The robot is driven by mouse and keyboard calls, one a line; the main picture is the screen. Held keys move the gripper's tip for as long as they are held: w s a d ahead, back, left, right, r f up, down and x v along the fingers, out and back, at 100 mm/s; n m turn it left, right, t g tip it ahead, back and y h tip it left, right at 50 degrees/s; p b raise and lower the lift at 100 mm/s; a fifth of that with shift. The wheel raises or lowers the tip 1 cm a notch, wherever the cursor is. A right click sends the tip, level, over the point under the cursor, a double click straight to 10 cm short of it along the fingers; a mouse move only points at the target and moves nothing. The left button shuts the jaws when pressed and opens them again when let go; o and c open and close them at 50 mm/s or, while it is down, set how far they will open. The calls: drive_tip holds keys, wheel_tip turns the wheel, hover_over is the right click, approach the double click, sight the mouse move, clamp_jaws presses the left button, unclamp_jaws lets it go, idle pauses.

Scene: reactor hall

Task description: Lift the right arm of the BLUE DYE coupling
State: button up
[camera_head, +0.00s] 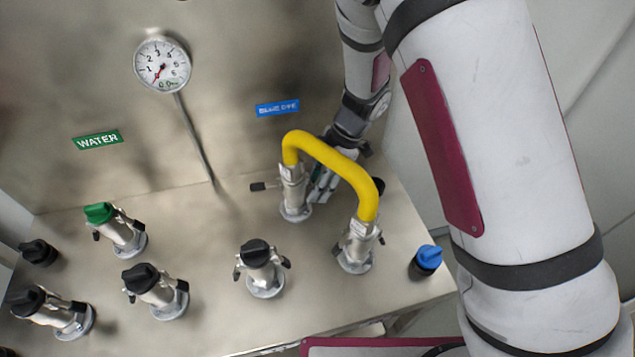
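The BLUE DYE coupling (292,192) is a metal fitting on the steel panel, below the blue label (277,108). One end of the yellow hose (335,158) sits on it. Its left arm (263,187) sticks out sideways, roughly level, with a black tip. Its right arm is hidden or cannot be told apart from my gripper. My gripper (321,186) is close against the coupling's right side, behind the yellow hose. The hose and my wrist partly cover it, so I cannot see whether its fingers are open or shut on the arm.
The hose's other end sits on a front right coupling (357,247). A black-capped coupling (260,267) stands left of it, and a blue cap (427,258) lies to its right. A green-capped coupling (118,230) is under the WATER label (97,140). A pressure gauge (162,64) stands behind.

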clamp_jaws()
drive_tip(key=shift+r+p, duration=0.1)
drive_tip(key=shift+p, duration=0.2)
drive_tip(key=h+p, duration=0.1)
drive_tip(key=p, duration=0.1)
drive_tip(key=h+p, duration=0.1)
drive_tip(key=shift+s+d+r+p, duration=0.15)
drive_tip(key=shift+r+p, duration=0.1)
drive_tip(key=shift+p, duration=0.15)
drive_tip(key=shift+w+d+t+h+p, duration=0.2)
drive_tip(key=shift+t+h+p, duration=0.25)
drive_tip(key=shift+p, duration=0.2)
unclamp_jaws()
